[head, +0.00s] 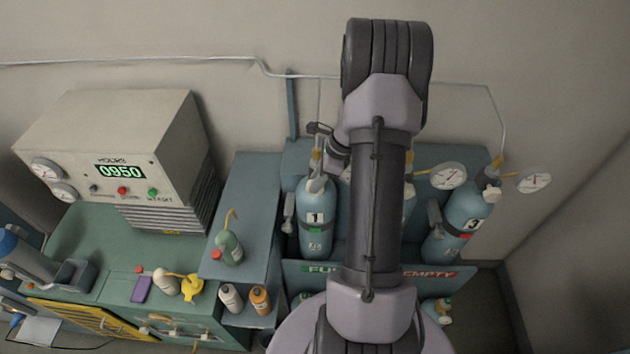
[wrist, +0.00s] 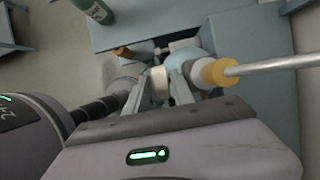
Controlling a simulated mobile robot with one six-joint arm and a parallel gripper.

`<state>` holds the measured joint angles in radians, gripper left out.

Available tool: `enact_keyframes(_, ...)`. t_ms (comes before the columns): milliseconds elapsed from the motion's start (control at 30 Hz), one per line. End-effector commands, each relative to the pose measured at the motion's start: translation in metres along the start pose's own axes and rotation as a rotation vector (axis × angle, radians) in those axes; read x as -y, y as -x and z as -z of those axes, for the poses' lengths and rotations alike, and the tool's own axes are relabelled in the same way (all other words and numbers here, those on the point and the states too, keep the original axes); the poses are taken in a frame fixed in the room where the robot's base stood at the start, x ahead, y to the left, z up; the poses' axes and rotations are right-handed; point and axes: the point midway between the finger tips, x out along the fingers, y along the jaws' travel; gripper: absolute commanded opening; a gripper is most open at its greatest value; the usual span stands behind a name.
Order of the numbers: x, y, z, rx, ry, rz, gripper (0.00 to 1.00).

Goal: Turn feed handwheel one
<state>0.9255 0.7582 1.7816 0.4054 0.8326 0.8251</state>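The gas cylinder marked 1 (head: 316,222) stands upright in the teal rack in the head view. Its top and valve are partly covered by my gripper (head: 318,165) and arm. In the wrist view my gripper (wrist: 163,84) has its two fingers apart, one on each side of a small cream handwheel-like part (wrist: 158,79) above the rounded cylinder top. I cannot tell whether both fingers press on it. A yellow-orange fitting (wrist: 214,72) with a grey rod or pipe lies just right of the fingers.
Cylinder 3 (head: 465,225) stands at the right with round gauges (head: 448,176) near it. My arm hides the middle of the rack. A green bottle (head: 229,247) stands on the cabinet left of the rack. A console (head: 120,150) reads 0950.

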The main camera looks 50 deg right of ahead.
Motion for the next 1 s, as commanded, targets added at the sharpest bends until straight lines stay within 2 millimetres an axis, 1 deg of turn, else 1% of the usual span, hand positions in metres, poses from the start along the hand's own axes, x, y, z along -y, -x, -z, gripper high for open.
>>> enact_keyframes(133, 0.0000, -0.0098, 0.0001, 0.000, 0.000, 0.000, 0.29)
enact_keyframes(400, 0.0001, -0.0115, 0.0001, 0.000, 0.000, 0.001, 0.29)
enact_keyframes(533, 0.0001, -0.0113, 0.0001, 0.000, 0.001, 0.001, 0.04)
enact_keyframes(567, 0.0001, -0.0113, 0.0001, 0.000, 0.001, 0.001, 0.00)
enact_keyframes(833, 0.0000, -0.0105, -0.0010, -0.010, 0.001, 0.000, 0.00)
enact_keyframes(1000, -0.0002, -0.0092, -0.0034, -0.065, 0.004, 0.000, 0.00)
